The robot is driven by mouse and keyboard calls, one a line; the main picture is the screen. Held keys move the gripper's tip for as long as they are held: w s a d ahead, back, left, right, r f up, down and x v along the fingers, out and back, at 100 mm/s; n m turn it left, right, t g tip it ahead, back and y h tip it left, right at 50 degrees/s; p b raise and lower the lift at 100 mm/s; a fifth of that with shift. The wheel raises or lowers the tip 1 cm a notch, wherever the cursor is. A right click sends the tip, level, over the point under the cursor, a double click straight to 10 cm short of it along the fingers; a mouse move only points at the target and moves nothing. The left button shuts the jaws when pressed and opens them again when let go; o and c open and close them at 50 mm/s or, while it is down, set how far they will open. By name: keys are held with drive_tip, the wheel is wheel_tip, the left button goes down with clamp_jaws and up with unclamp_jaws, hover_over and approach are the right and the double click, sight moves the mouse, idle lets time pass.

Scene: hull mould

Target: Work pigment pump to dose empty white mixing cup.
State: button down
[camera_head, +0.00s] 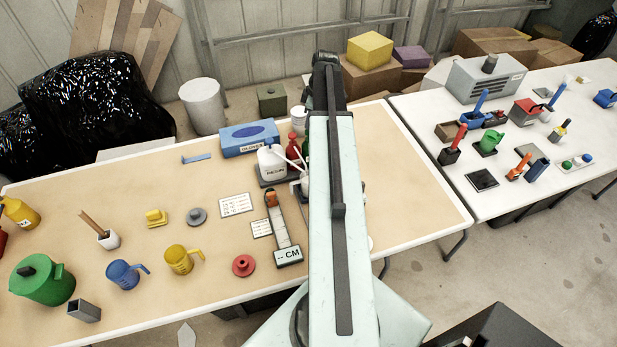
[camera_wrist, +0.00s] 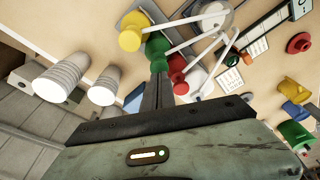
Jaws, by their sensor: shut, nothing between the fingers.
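In the wrist view several pump heads stand close together: a yellow one (camera_wrist: 130,38), a green one (camera_wrist: 156,44) and a red one (camera_wrist: 177,68), with long white spouts reaching right. My gripper (camera_wrist: 158,76) is shut and empty, its dark fingertips just by the green and red heads. I cannot tell whether they touch. A white rounded shape (camera_wrist: 212,10) near the spout ends at the top may be the mixing cup; its inside is not clear. In the head view my arm hides the gripper and most of the pumps.
A white jug (camera_head: 272,163) and a blue glove box (camera_head: 249,138) stand beside the pumps. Stacked white cups (camera_wrist: 68,78) are at left in the wrist view. Blue (camera_head: 124,274) and yellow (camera_head: 181,260) mugs and a red disc (camera_head: 243,265) lie front left. Table space between them is clear.

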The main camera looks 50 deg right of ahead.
drive_tip(key=shift+f, duration=0.15)
drive_tip(key=shift+f+b, duration=1.7)
drive_tip(key=shift+b, duration=0.15)
wheel_tip(320, 180, up, 4)
drive_tip(key=p, duration=0.4)
drive_tip(key=shift+f, duration=0.15)
drive_tip(key=shift+f, duration=0.1)
